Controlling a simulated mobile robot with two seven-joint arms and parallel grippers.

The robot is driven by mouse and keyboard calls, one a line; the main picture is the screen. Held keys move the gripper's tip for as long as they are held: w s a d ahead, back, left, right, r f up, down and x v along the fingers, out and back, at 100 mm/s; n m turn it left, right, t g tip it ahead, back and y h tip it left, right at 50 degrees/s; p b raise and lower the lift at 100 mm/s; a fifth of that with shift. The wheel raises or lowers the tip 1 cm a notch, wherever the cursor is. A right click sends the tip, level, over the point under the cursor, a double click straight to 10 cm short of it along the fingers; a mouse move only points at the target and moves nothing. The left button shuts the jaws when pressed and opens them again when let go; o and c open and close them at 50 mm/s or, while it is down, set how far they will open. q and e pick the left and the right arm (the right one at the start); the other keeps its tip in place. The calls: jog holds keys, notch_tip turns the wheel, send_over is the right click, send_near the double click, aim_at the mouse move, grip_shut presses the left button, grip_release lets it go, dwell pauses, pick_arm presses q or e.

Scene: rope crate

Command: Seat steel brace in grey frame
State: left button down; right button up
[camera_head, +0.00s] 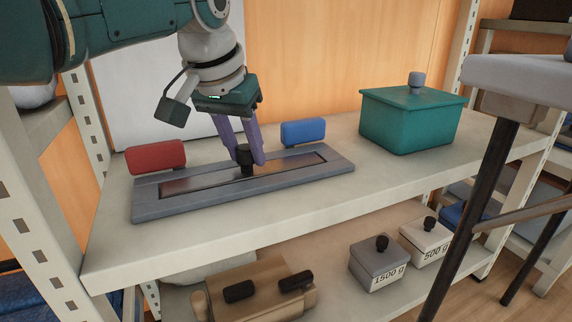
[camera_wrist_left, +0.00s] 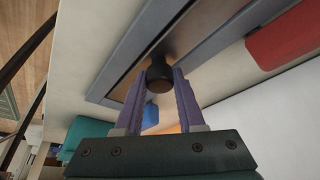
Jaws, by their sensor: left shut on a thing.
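The grey frame (camera_head: 300,177) lies flat on the upper shelf. The steel brace (camera_head: 205,180) is a long, dark, shiny plate with a black knob (camera_head: 246,168) near its middle. It lies within the frame's opening, lengthwise along it. I cannot tell whether it sits fully flush. My left gripper (camera_head: 246,158) points down with its purple fingers shut on the knob. The left wrist view shows the knob (camera_wrist_left: 159,72) between both fingers, with the brace (camera_wrist_left: 192,32) and frame (camera_wrist_left: 135,62) behind. My right gripper is not in view.
A red block (camera_head: 155,157) stands behind the frame's left end, a blue block (camera_head: 303,131) behind its right end. A teal lidded box (camera_head: 410,120) stands further right. Weights (camera_head: 376,264) and a brown case (camera_head: 262,288) are on the lower shelf. The upper shelf's front strip is clear.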

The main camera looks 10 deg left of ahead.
pick_arm(q)
jog(key=shift+c, duration=2.2)
grip_release()
jog(key=shift+f, duration=0.1)
jog(key=shift+s+r+p, duration=0.1)
jog(key=shift+r+p, duration=0.35)
jog(key=p+v, duration=0.8)
jog(key=v, duration=0.1)
jog(key=shift+s, duration=0.1)
